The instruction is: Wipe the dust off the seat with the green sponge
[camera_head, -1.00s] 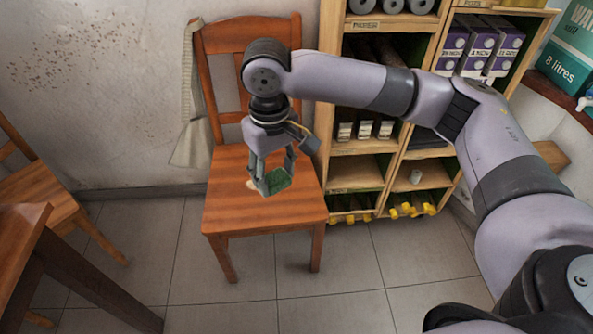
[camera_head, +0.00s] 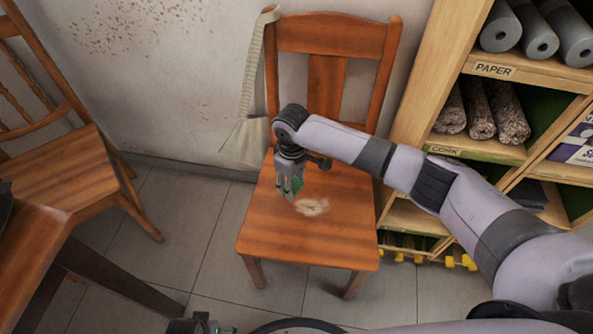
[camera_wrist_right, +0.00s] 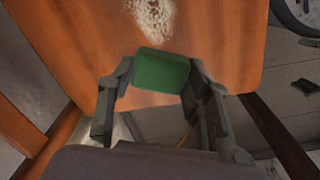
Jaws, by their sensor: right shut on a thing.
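The wooden chair's seat (camera_head: 300,245) has a pale dust patch (camera_head: 313,207) near its middle. My right gripper (camera_head: 290,192) is over the left part of the seat, just left of the patch. It is shut on the green sponge (camera_head: 298,186), mostly hidden behind the fingers in the head view. In the right wrist view the sponge (camera_wrist_right: 161,72) sits between both fingers, with the dust (camera_wrist_right: 155,16) beyond it on the seat (camera_wrist_right: 85,45). I cannot tell whether the sponge touches the seat.
A cloth bag (camera_head: 252,115) hangs from the left of the chair's backrest (camera_head: 330,38). A wooden shelf unit (camera_head: 440,70) with rolls stands to the right. Another chair (camera_head: 65,170) and a table (camera_head: 35,235) are at the left. Tiled floor (camera_head: 205,225) lies between.

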